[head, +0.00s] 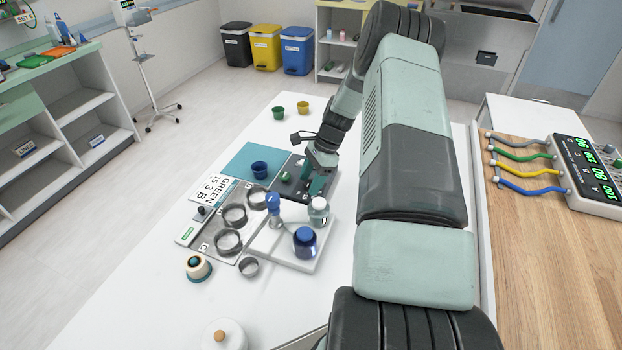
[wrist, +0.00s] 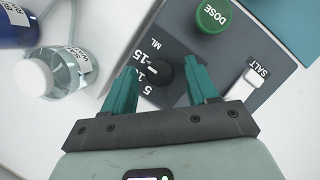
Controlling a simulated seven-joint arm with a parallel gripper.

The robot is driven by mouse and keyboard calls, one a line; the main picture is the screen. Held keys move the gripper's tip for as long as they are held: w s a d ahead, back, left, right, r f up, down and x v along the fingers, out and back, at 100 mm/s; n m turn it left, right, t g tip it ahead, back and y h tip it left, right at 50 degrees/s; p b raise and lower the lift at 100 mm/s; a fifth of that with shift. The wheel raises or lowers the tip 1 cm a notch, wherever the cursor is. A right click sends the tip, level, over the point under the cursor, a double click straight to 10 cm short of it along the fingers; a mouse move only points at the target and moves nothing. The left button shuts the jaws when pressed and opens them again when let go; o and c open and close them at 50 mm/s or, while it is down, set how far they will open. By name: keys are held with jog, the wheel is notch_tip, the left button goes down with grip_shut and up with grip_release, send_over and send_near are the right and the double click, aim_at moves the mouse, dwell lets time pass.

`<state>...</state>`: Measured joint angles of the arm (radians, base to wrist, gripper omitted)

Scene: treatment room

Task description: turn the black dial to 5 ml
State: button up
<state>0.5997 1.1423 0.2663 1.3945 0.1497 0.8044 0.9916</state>
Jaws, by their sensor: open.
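The black dial (wrist: 158,72) sits on the dark grey panel (wrist: 175,20) in the wrist view, beside an ML scale marked 5, 10 and 15. My gripper (wrist: 160,68) is open, with one teal fingertip on each side of the dial. I cannot tell whether either finger touches it. I cannot make out a pointer mark on the dial, so its setting is unclear. In the head view my gripper (head: 317,184) is over the panel (head: 290,170), and the arm hides the dial there.
A green DOSE button (wrist: 213,14) and a white SALT switch (wrist: 245,83) are on the same panel. A clear white-capped bottle (head: 318,211) and a blue-capped jar (head: 305,243) stand close by on a white tray (head: 288,262). A blue cup (head: 260,170) is left of the panel.

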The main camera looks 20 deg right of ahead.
jog(key=c, duration=1)
jog(key=shift+c, duration=0.2)
jog(key=shift+n, duration=0.3)
jog(key=n, duration=0.2)
jog(key=n+g, duration=0.1)
jog(key=shift+w+n+g, duration=0.15)
jog(key=shift+n+g, duration=0.15)
jog(key=shift+n, duration=0.1)
jog(key=n, duration=0.2)
jog(key=n+g+h, duration=0.1)
jog(key=n, duration=0.1)
jog(key=shift+w+a+n+g, duration=0.1)
jog(key=shift+a+n+g, duration=0.05)
jog(key=shift+n+g, duration=0.15)
jog(key=n, duration=0.2)
jog(key=n+h, duration=0.1)
jog(key=n, duration=0.1)
jog(key=shift+a+g+h, duration=0.1)
jog(key=shift+g+h, duration=0.2)
jog(key=shift+g, duration=0.1)
jog(key=shift+w+n+h, duration=0.1)
jog(key=shift+n+h, duration=0.8)
jog(key=shift+n, duration=1.5)
